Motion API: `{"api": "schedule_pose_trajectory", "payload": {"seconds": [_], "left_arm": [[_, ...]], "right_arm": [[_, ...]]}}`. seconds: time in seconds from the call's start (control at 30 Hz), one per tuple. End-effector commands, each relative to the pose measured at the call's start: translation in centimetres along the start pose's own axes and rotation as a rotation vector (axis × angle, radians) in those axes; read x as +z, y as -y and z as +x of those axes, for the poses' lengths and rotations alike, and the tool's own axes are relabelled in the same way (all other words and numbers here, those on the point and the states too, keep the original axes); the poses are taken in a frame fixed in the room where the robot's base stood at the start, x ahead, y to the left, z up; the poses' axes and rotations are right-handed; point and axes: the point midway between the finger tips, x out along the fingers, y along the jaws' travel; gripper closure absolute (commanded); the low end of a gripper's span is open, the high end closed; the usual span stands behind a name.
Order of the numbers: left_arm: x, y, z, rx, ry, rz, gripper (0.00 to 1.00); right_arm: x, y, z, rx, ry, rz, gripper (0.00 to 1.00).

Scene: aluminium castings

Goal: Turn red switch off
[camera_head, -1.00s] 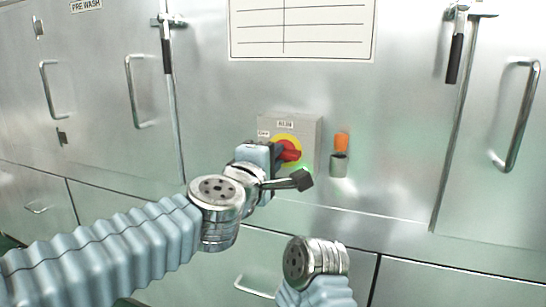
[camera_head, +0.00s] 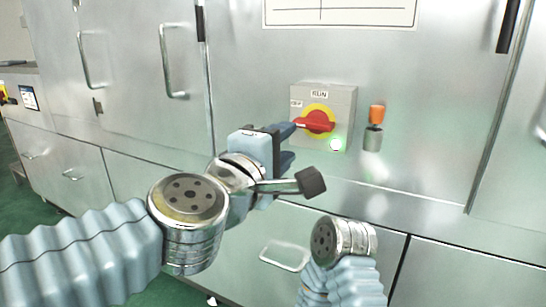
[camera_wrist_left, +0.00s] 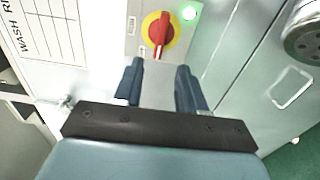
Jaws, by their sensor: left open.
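The red switch (camera_head: 317,122) has a yellow disc behind it and sits on a grey box (camera_head: 345,103) on the steel front. Its handle lies level, its end toward the OFF label (camera_head: 296,103) at the left; the RUN label (camera_head: 320,94) is above. A green light (camera_head: 335,145) glows below right. My left gripper (camera_head: 291,144) is open and empty, left of and slightly below the switch. In the left wrist view the red handle (camera_wrist_left: 160,36) stands just beyond the gap between the open fingertips (camera_wrist_left: 160,68), with no visible contact. My right gripper is out of view.
An orange-topped fitting (camera_head: 376,115) sticks out right of the box. A chart (camera_head: 340,12) is above. Long door handles (camera_head: 172,65) stand at the left. My right arm (camera_head: 343,245) is low in front. The panel between box and chart is clear.

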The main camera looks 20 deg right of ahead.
Motion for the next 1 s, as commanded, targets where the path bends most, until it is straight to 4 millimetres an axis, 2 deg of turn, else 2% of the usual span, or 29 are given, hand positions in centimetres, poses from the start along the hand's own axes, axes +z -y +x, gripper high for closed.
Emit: {"api": "schedule_pose_trajectory", "payload": {"seconds": [0.1,0.23,0.77,0.87,0.97,1.0], "left_arm": [[-0.1,-0.1,-2.1,0.001,-0.002,0.000,0.60],[0.0,0.0,-3.2,0.000,-0.001,0.000,0.60],[-0.1,0.2,-3.4,-0.003,-0.002,0.001,0.60],[-1.3,2.0,-2.6,-0.035,-0.020,0.021,0.60],[-4.2,6.4,-1.0,-0.113,-0.057,0.074,0.60],[-5.8,8.9,-0.3,-0.158,-0.074,0.104,0.60]], "right_arm": [[0.0,-0.1,0.1,0.001,-0.001,0.000,0.57],[0.0,-0.1,0.1,0.001,-0.001,0.000,0.57],[0.0,-0.1,0.1,0.001,-0.001,0.000,0.57],[0.0,-0.1,0.1,0.001,-0.001,0.000,0.57],[0.0,-0.1,0.1,0.001,-0.001,0.000,0.57],[0.0,-0.1,0.1,0.001,-0.001,0.000,0.57]]}}
